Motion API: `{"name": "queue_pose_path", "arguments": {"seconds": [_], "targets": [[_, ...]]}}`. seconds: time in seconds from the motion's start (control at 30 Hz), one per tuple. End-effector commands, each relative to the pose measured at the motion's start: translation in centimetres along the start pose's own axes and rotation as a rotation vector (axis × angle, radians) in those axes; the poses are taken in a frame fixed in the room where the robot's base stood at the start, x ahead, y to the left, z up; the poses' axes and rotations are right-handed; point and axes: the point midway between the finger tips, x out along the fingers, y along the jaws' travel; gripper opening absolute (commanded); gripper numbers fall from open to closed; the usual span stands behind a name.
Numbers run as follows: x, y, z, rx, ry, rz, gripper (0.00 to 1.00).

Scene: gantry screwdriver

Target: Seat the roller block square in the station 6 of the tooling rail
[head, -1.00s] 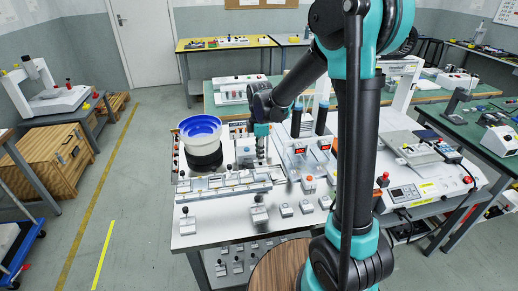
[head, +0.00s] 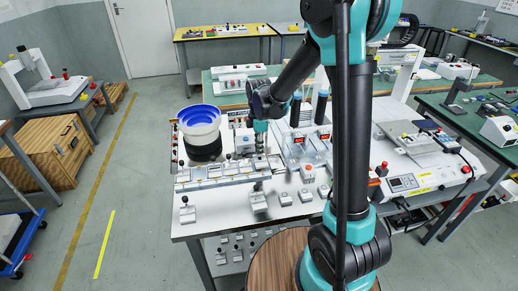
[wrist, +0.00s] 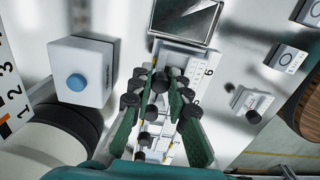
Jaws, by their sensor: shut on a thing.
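The tooling rail (head: 205,182) is a long pale bar along the front half of the white table. My gripper (head: 262,163) points down over its right end. In the wrist view, my gripper (wrist: 157,92) has its green fingers closed in around a small part with a dark round top, which I take as the roller block (wrist: 160,82). The fingers and dark pads hide most of the block. A printed "6" (wrist: 209,72) marks the rail beside the fingertips. I cannot tell whether the block touches the rail or is square to it.
A white box with a blue button (wrist: 76,82) stands left of the fingers. A dark-screened panel (wrist: 186,19) lies beyond the fingertips. A blue-and-white bowl feeder (head: 200,122) stands behind the rail. Small knobbed blocks (head: 258,203) stand in front of it.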

Motion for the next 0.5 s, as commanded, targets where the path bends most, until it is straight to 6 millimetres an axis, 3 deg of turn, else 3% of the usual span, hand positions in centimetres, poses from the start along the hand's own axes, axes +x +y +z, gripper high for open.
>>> {"name": "queue_pose_path", "arguments": {"seconds": [0.5], "targets": [[0.69,0.04,-0.01,0.0,0.0,0.0,0.0]]}}
